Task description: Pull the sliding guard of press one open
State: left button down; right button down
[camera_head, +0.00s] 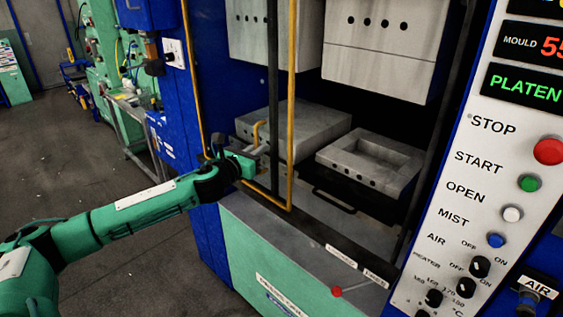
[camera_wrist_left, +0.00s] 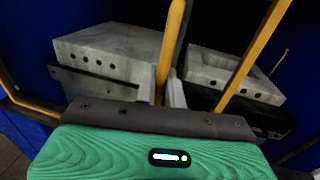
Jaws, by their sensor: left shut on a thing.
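The sliding guard (camera_head: 291,110) is a yellow-framed panel on the press front. It stands across the left part of the press opening, and the right part is uncovered. Its yellow handle (camera_head: 257,131) is at the end of my left gripper (camera_head: 260,150), which is shut on it. In the left wrist view the handle (camera_wrist_left: 170,45) rises as a yellow bar from between the fingertips (camera_wrist_left: 168,95). The fingers partly hide its lower end. My right gripper is in neither view.
Inside the press, a grey block with a recessed mould (camera_head: 370,160) sits on the right, next to another grey block (camera_head: 310,130). A control panel (camera_head: 490,190) with buttons stands at right. A red-knobbed lever (camera_head: 337,291) is at the front ledge. Floor at left is open.

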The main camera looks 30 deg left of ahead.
aim_at(248, 136)
pick_arm(q)
jog(key=a, duration=0.2)
jog(key=w+a, duration=0.1)
jog(key=a, duration=0.2)
jog(key=w+a, duration=0.1)
jog(key=a, duration=0.1)
jog(key=shift+w+a, duration=0.15)
jog(key=shift+w, duration=0.05)
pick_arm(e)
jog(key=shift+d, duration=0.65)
pick_arm(q)
jog(key=c, duration=1.6)
grip_release()
jog(key=shift+c, duration=0.2)
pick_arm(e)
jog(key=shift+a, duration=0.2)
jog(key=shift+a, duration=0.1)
